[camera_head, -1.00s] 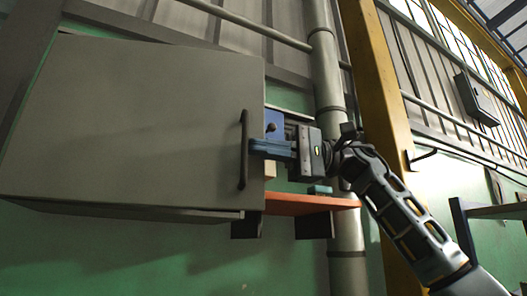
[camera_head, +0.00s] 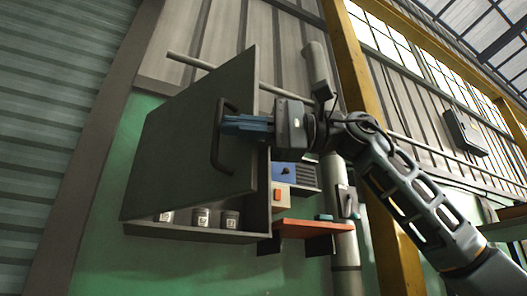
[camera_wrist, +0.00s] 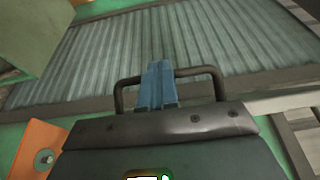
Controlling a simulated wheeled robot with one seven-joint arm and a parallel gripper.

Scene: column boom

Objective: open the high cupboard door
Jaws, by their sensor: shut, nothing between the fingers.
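The grey cupboard door (camera_head: 175,150) stands partly open in the head view, swung out from the cupboard body (camera_head: 255,237). Its dark bar handle (camera_head: 217,152) is near the free edge, and the handle also shows in the wrist view (camera_wrist: 208,71). My gripper (camera_head: 228,124) is shut with nothing between its blue fingers. The fingers lie at the upper part of the handle. In the wrist view the fingers (camera_wrist: 158,85) cross the handle's bar; whether they touch it is hard to tell. The door hides much of the inside.
Several cans (camera_head: 201,217) stand on the cupboard floor below the door. An orange shelf (camera_head: 300,229), a blue box (camera_head: 284,173) and a vertical pipe (camera_head: 345,245) are to the right. A yellow post (camera_head: 345,50) rises behind my arm.

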